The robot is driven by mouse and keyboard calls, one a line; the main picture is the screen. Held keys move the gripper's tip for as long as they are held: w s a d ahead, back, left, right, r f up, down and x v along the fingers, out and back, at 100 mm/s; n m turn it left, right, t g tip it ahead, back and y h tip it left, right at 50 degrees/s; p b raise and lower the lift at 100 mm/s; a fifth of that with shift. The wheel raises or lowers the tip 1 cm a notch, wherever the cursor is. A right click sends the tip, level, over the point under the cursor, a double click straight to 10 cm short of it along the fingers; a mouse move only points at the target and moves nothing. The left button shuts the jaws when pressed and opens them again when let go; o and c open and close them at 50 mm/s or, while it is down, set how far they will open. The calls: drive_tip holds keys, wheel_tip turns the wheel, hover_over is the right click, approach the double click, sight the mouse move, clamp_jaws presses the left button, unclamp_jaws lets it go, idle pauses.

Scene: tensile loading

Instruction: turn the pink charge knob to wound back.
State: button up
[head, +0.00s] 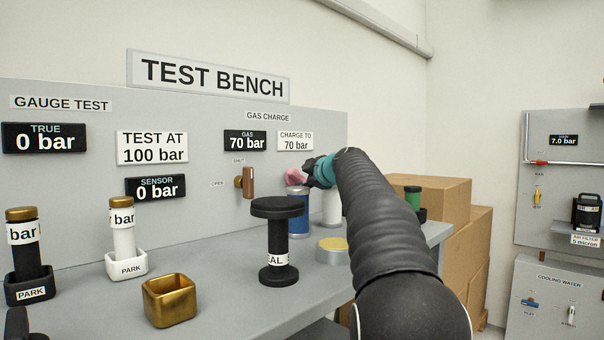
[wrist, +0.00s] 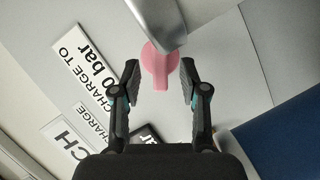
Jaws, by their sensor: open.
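The pink charge knob (head: 296,177) is on the bench's back panel, just left of my gripper (head: 314,171), and partly hidden in the head view. In the wrist view the knob (wrist: 160,64) is round with a raised bar pointing down the picture. My gripper (wrist: 160,78) is open, with one finger on each side of the knob and a visible gap on both sides. I cannot tell how deep the fingers reach around it. The gas display (head: 245,141) reads 70 bar, and the sign beside it (head: 295,141) says charge to 70 bar.
A blue cylinder (head: 298,215) and a white cylinder (head: 332,208) stand below my gripper. A brown valve handle (head: 248,183) is left of the knob. A black spool-shaped stand (head: 277,240) is nearer. A grey metal part (wrist: 155,22) overlaps the knob's top edge.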

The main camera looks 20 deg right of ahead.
drive_tip(key=shift+w+f, duration=0.25)
drive_tip(key=shift+w, duration=0.95)
clamp_jaws()
